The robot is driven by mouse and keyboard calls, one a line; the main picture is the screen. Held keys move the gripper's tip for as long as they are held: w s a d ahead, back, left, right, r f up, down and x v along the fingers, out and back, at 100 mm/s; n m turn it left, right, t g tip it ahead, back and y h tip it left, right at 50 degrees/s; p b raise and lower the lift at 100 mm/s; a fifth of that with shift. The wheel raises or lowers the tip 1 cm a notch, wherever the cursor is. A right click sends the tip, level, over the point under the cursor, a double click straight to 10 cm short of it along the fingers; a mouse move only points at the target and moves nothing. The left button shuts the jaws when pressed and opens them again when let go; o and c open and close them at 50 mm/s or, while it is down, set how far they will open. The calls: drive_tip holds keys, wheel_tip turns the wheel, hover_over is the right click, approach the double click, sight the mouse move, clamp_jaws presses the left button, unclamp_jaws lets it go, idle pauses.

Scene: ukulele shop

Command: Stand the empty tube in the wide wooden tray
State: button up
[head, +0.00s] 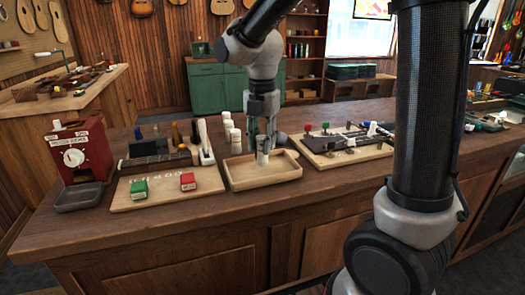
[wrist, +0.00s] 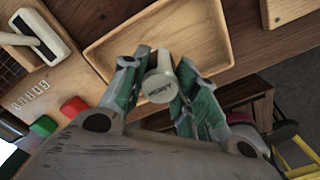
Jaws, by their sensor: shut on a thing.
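The wide wooden tray (head: 247,185) lies on the counter, and its floor also shows in the wrist view (wrist: 115,50). My gripper (head: 265,146) points down over the tray. It is shut on a pale tube (head: 263,158), which looks upright in the head view. The tray holds nothing else that I can see.
Several white tubes (head: 230,131) stand behind the tray. Left is a board with a green block (head: 139,189) and a red block (head: 188,181), then a red dial box (head: 80,150). A board with small parts (head: 345,145) lies right of the tray.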

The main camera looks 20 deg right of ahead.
drive_tip(key=shift+f, duration=1.35)
drive_tip(key=o, duration=1)
drive_tip(key=shift+f, duration=0.1)
